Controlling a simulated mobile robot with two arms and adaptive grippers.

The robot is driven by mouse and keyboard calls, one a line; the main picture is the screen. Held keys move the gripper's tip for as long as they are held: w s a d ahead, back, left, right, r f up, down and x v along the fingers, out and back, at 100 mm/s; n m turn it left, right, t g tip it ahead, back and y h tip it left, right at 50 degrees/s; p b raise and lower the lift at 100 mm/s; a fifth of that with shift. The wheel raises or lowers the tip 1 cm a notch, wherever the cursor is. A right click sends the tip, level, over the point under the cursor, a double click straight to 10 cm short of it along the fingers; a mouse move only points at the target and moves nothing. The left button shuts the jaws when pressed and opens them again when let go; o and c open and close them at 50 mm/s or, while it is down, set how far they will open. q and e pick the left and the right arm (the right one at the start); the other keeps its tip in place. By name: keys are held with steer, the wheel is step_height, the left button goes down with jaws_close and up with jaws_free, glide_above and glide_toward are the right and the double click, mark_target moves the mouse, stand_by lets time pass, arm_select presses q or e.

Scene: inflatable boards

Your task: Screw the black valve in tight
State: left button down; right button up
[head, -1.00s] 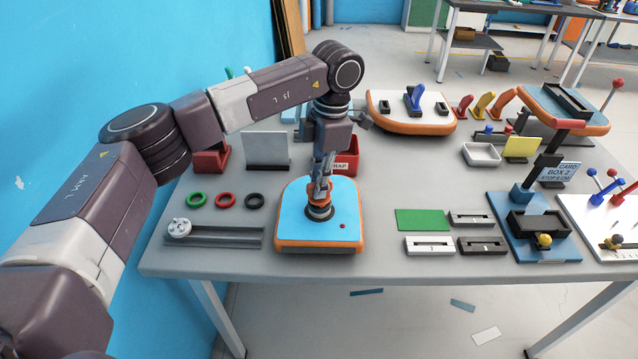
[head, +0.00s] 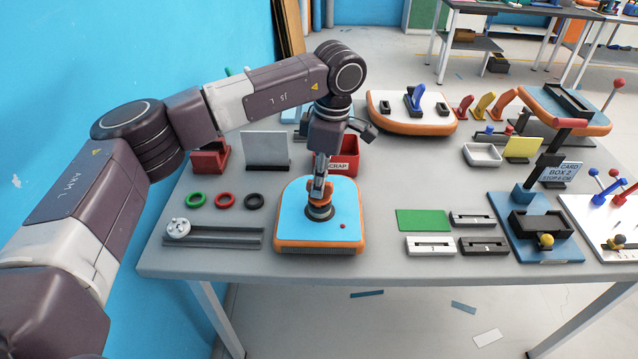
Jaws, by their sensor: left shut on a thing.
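The blue board with an orange rim (head: 292,222) lies near the front left of the table. The black valve (head: 320,211) sits in a dark round fitting on this board, right of its middle. My left gripper (head: 320,200) points straight down over the board and is shut on the valve. Its fingers hide most of the valve, so I cannot tell how deep it sits. A small red dot (head: 342,226) is on the board beside the fitting. My right gripper is not in view.
Green, red and black rings (head: 225,200) lie left of the board, with a grey rail (head: 225,237) in front of them. A red scrap bin (head: 345,160) stands close behind. A green plate (head: 423,220) and several slotted blocks lie to the right.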

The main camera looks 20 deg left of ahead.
arm_select(q)
steer(key=shift+m, duration=0.5)
steer(key=shift+m+t, duration=0.3)
steer(key=shift+m, duration=1.4)
steer(key=shift+m+b, duration=0.45)
steer(key=shift+m, duration=1.25)
steer(key=shift+m, duration=0.6)
steer(key=shift+w+m+t, duration=0.1)
steer(key=shift+m+t, duration=0.2)
steer(key=shift+m, duration=0.8)
steer(key=shift+h, duration=0.3)
